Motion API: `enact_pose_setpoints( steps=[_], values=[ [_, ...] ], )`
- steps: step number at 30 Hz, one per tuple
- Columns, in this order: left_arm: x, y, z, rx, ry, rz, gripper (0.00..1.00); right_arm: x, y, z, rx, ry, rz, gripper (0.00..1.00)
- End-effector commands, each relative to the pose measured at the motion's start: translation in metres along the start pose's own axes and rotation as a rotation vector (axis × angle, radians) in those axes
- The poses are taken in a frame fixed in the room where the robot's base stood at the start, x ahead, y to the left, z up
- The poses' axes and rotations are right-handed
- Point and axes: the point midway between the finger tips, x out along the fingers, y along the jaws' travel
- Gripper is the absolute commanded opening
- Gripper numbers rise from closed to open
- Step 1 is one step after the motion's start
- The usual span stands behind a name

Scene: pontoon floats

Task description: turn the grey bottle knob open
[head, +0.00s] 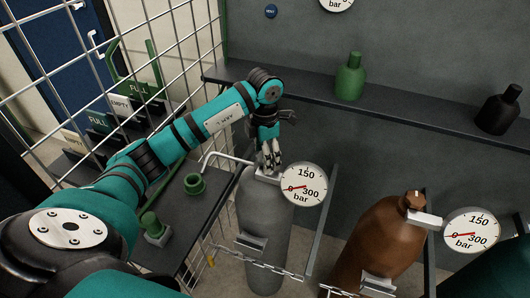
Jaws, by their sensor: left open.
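The grey bottle (263,225) stands upright in the lower middle of the head view, with a round white gauge (304,186) at its top right. The gauge's red needle points near 0. My left gripper (271,160) points down over the top of the grey bottle, with its fingers around where the knob sits. The fingers hide the knob, so I cannot tell whether they touch it. The left gripper is open. My right gripper is not in view.
A brown bottle (376,250) with its own gauge (472,233) stands to the right. A shelf (420,120) behind bears a small green bottle (350,78) and a black one (498,110). Wire mesh (180,30) and a dark bench (172,215) lie left. A chain (270,268) crosses the grey bottle's front.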

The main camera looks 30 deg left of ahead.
Motion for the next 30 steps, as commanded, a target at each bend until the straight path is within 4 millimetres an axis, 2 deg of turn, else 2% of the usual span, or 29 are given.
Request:
enact_pose_setpoints(
  steps=[6,19,30],
  values=[
    [0.0004,-0.0001,0.0002,0.000,0.000,0.000,0.70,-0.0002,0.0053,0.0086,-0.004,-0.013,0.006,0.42],
    [0.0001,0.0000,0.0002,0.000,0.000,0.000,0.14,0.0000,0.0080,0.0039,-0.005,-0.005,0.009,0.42],
    [0.0001,0.0003,0.0004,-0.068,-0.001,0.000,0.14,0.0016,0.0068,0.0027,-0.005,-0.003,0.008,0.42]
  ],
)
